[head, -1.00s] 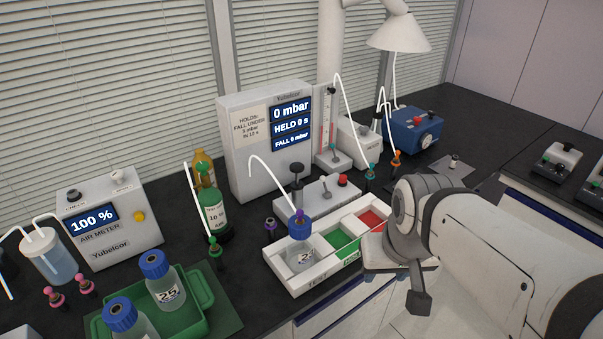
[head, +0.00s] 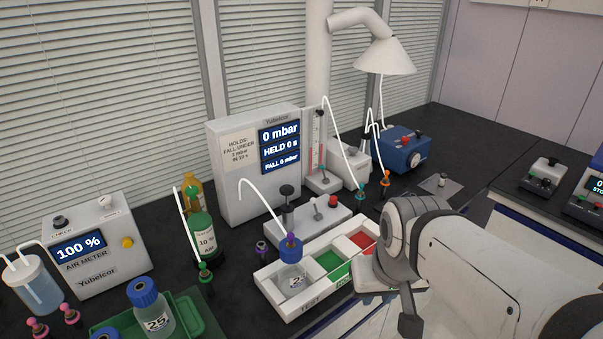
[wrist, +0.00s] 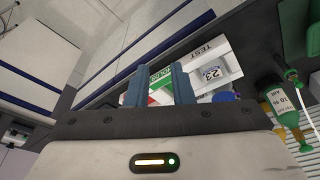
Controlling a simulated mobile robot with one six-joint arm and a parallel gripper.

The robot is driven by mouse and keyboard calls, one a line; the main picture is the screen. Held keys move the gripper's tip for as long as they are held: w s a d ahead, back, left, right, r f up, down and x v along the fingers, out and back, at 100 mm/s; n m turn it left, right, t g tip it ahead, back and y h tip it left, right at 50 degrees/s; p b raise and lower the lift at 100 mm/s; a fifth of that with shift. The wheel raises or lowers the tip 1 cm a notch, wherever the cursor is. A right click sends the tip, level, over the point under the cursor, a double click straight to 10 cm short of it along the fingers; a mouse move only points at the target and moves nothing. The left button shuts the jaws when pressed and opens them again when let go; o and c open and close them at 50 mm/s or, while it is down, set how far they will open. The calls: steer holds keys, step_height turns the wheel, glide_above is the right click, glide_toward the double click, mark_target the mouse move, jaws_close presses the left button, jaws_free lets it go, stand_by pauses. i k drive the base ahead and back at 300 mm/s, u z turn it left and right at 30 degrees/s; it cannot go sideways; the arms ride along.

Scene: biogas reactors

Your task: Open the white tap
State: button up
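A low grey valve block (head: 310,222) stands in front of the pressure display. On it are a black knob (head: 287,190), a small pale lever (head: 317,205) and a red knob (head: 333,200). The pale lever may be the white tap, but I cannot tell, nor whether it is open. Another whitish knob (head: 106,201) sits on the air meter. My gripper (wrist: 160,82) is open and empty, its two blue fingers apart. In the head view it is at the tray's right end, away from the block and partly hidden by my arm.
A white tray (head: 290,314) holds a jar (head: 292,279) marked 23, with green and red sections. The display (head: 265,160) reads 0 mbar. A green tray (head: 190,312) with blue-capped bottles is at front left. Thin white tubes (head: 262,195) arch above the bench.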

mark_target(313, 201)
steer(key=u, duration=3.25)
steer(key=k, duration=1.35)
steer(key=z, duration=2.15)
steer(key=i, duration=0.85)
steer(key=u, duration=0.05)
